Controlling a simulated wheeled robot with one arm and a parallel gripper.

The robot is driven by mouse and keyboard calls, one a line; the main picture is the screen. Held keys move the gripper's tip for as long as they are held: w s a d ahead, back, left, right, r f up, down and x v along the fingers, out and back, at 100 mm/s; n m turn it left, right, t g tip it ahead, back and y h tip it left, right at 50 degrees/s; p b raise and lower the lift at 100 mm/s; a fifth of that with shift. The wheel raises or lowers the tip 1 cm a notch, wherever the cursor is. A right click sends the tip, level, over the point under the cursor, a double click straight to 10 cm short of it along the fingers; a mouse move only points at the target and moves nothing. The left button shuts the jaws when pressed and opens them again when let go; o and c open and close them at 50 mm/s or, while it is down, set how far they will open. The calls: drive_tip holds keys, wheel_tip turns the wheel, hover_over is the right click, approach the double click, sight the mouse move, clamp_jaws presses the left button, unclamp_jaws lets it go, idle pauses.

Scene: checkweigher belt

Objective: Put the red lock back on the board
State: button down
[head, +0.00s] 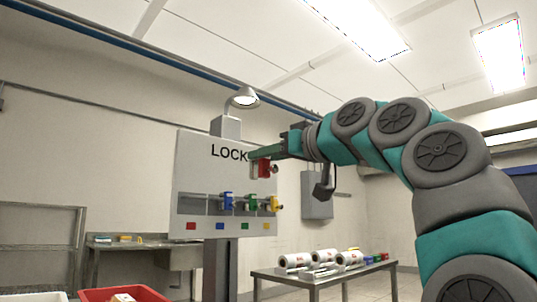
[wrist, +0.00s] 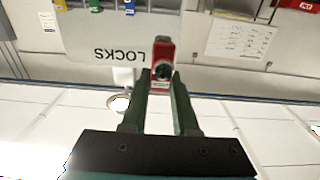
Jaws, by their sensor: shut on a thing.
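The red lock (head: 263,168) is held in front of the upper right of the board (head: 200,160). My gripper (head: 256,154) is shut on it; in the wrist view the lock (wrist: 162,55) sits between the fingertips (wrist: 161,78). The light grey board is lettered LOCKS and carries a rail. A blue lock (head: 227,201), a green lock (head: 251,203) and a yellow lock (head: 274,203) hang along this rail. A red square (head: 191,226) marks the left end below the rail, and no lock shows above it. The gap between the held lock and the board cannot be judged.
A lamp (head: 244,97) stands above the board. A table (head: 318,281) with white rolls and small coloured items is at the lower right. A red bin (head: 92,295) is at the lower left. A grey box (head: 317,195) hangs on the wall behind.

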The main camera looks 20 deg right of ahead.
drive_tip(key=shift+p+x, duration=4.05)
drive_tip(key=shift+x, duration=7.9)
drive_tip(key=shift+f, duration=0.25)
drive_tip(key=shift+w+a+f, duration=0.1)
drive_tip(key=shift+w, duration=0.05)
drive_tip(key=shift+f+b, duration=2.3)
drive_tip(key=shift+f, duration=0.05)
drive_tip(key=c, duration=0.6)
unclamp_jaws()
